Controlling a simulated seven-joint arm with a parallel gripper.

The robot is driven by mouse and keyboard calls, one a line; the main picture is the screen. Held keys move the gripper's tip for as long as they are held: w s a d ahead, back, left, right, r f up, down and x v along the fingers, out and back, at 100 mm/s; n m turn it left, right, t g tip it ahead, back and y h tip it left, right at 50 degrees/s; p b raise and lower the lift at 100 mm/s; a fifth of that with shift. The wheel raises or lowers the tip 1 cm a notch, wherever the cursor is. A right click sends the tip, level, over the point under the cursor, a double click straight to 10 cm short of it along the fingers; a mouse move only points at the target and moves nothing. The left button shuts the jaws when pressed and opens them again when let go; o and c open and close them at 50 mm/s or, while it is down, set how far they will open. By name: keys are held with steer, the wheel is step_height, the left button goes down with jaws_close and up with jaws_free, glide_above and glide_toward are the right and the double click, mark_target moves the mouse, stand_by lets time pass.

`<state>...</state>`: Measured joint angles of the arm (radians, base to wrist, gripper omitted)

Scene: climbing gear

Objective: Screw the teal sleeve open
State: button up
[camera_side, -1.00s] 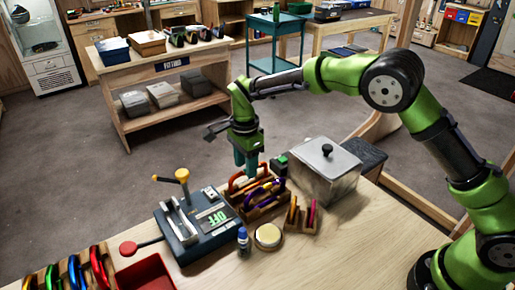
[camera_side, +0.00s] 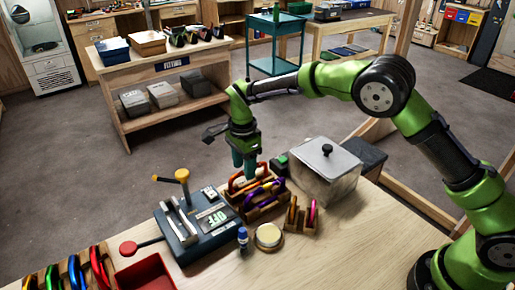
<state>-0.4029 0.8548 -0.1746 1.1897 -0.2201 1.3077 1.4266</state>
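My gripper (camera_side: 245,174) points down just above the back of a wooden rack (camera_side: 270,211) on the table. Its fingers are teal-green and small in view; whether they are apart or closed, and whether anything is between them, I cannot tell. In the rack stand carabiners, among them a red-orange one (camera_side: 236,184) near the fingertips and a purple one (camera_side: 262,197). I cannot pick out a teal sleeve on any carabiner at this size; the fingers and the neighbouring gear may hide it.
Left of the rack stands a dark device (camera_side: 190,240) with a lever and a display reading OFF. A lidded metal box (camera_side: 325,172) is close on the right.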

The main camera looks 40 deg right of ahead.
steer(key=shift+f, duration=0.8)
steer(key=shift+s, duration=0.7)
steer(key=shift+d+r, duration=0.1)
steer(key=shift+r, duration=1.3)
steer(key=shift+w, duration=0.7)
